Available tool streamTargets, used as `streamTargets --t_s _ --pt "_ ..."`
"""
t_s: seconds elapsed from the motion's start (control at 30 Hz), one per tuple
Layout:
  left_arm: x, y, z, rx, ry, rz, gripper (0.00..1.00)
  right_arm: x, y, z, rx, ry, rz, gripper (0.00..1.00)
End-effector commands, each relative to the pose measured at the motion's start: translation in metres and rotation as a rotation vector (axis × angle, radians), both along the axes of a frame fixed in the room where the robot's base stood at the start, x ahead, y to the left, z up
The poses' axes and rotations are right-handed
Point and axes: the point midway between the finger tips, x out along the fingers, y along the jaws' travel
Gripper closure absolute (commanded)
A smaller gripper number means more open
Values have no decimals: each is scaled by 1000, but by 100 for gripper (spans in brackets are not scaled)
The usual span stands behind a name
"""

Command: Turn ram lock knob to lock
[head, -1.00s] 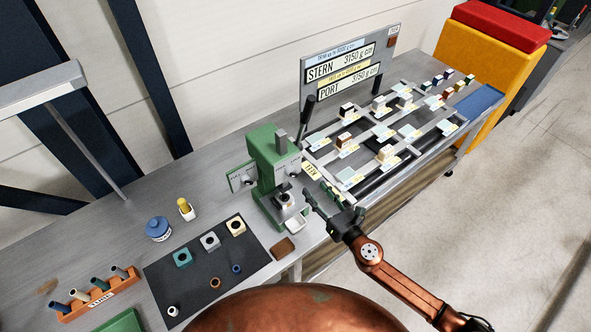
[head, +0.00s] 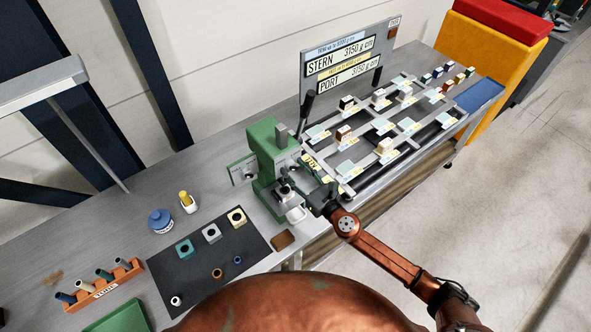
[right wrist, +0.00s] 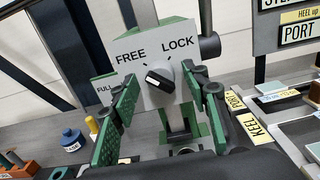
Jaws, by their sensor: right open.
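The ram lock knob (right wrist: 159,77) is black with a white mark. It sits on a pale plate (right wrist: 178,50) on the green press (head: 262,150), below the words FREE on the left and LOCK on the right. My left gripper is not in view.
A rack of labelled blocks (head: 385,130) stands right of the press under a STERN and PORT sign (head: 345,68). A dark mat (head: 195,265) with several rings and blocks lies to the left. A brown pad (head: 283,240) lies close in front of the press.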

Motion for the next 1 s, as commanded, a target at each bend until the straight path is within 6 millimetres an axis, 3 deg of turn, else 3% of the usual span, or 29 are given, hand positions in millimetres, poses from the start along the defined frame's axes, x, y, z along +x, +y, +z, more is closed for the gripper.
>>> streamTargets --t_s 0.07,0.67,1.0 --pt "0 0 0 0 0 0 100 0 0 0 0 0 0 58" --pt "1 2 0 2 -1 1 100 0 -1 0 1 1 -1 100" --pt "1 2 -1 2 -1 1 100 0 -1 0 45 33 -2 100"
